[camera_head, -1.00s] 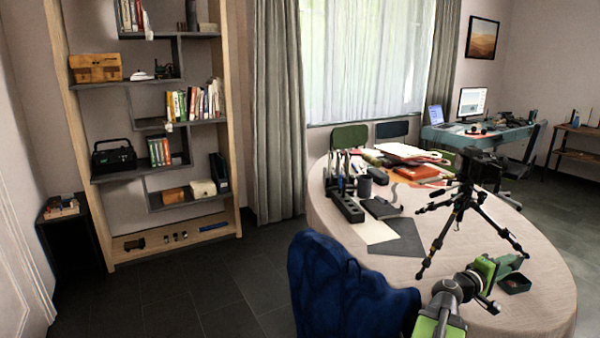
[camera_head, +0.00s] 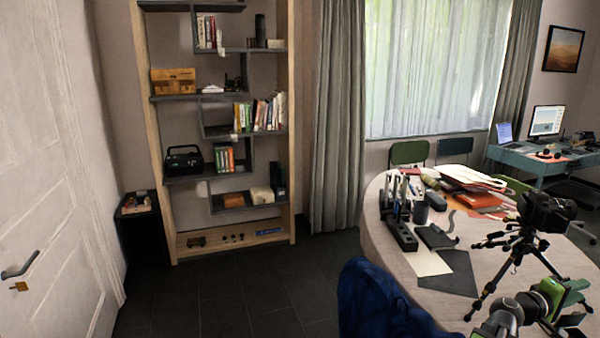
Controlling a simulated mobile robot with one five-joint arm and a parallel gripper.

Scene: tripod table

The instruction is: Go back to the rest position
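My arm, green and grey, reaches in from the bottom right. My gripper (camera_head: 572,312) is at its end, low over the right side of the round table (camera_head: 400,262) and close to the black tripod (camera_head: 503,268). The gripper's fingers are small and dark here, so I cannot tell whether it is open or shut, or whether it holds anything. A black camera (camera_head: 547,212) sits on top of the tripod, which stands upright on the table.
A blue chair (camera_head: 375,300) stands at the table's near side. Books and papers (camera_head: 470,180) and a dark pen holder (camera_head: 400,230) lie on the table. A tall shelf (camera_head: 148,130) stands against the wall. A white door (camera_head: 50,200) is at left. The dark floor between is clear.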

